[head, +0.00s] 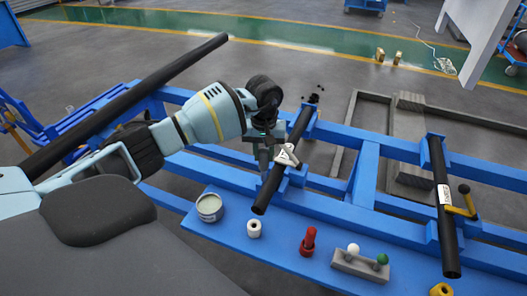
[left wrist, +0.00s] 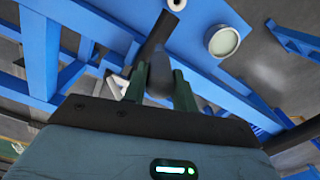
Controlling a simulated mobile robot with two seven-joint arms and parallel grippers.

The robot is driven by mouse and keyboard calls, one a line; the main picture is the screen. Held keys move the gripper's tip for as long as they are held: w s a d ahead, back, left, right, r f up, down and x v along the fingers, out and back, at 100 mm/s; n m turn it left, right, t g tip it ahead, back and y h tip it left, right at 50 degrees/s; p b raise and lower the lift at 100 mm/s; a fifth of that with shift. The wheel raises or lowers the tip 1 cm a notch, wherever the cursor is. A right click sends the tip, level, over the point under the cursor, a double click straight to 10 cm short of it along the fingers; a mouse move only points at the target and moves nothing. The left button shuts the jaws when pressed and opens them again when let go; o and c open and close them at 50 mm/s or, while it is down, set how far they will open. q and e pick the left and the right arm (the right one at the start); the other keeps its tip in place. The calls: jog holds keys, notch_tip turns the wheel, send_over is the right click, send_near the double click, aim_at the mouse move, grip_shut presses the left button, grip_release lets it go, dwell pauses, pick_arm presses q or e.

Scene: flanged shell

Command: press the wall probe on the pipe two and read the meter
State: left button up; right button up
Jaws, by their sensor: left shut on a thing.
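My left gripper (head: 264,158) is over the short black middle pipe (head: 270,190), beside a white triangular tag (head: 287,155) on that pipe. In the left wrist view its two green fingers (left wrist: 160,88) are shut on a dark grey rounded thing (left wrist: 158,76), which looks like the wall probe. The middle pipe (left wrist: 158,38) shows just beyond it. I cannot tell whether the probe touches the pipe. A second short black pipe (head: 441,175) with a white label lies at the right. No pipe number or meter reading is legible. My right gripper is not in view.
The blue rack shelf (head: 278,222) holds an open tin (head: 210,207), a white roll (head: 254,229), a red item (head: 309,240) and a grey block (head: 360,265) with white and green knobs. A yellow handle (head: 460,211) sticks out by the right pipe. A long black pipe (head: 130,103) lies left.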

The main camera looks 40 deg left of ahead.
aim_at(264, 171)
pick_arm(q)
jog(key=shift+f+b, duration=0.45)
jog(key=shift+f, duration=1)
jog(key=shift+f+b, duration=0.55)
jog(key=shift+f, duration=0.9)
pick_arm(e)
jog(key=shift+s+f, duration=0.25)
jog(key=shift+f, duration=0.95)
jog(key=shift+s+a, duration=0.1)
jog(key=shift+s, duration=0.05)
pick_arm(q)
jog(key=shift+f+b, duration=0.4)
jog(key=shift+f, duration=0.15)
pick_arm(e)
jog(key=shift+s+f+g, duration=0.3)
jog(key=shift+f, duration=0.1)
pick_arm(q)
jog(key=shift+s+f, duration=0.15)
jog(key=shift+f, duration=0.05)
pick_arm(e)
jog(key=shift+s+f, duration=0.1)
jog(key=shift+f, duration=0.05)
pick_arm(q)
jog(key=shift+r, duration=0.15)
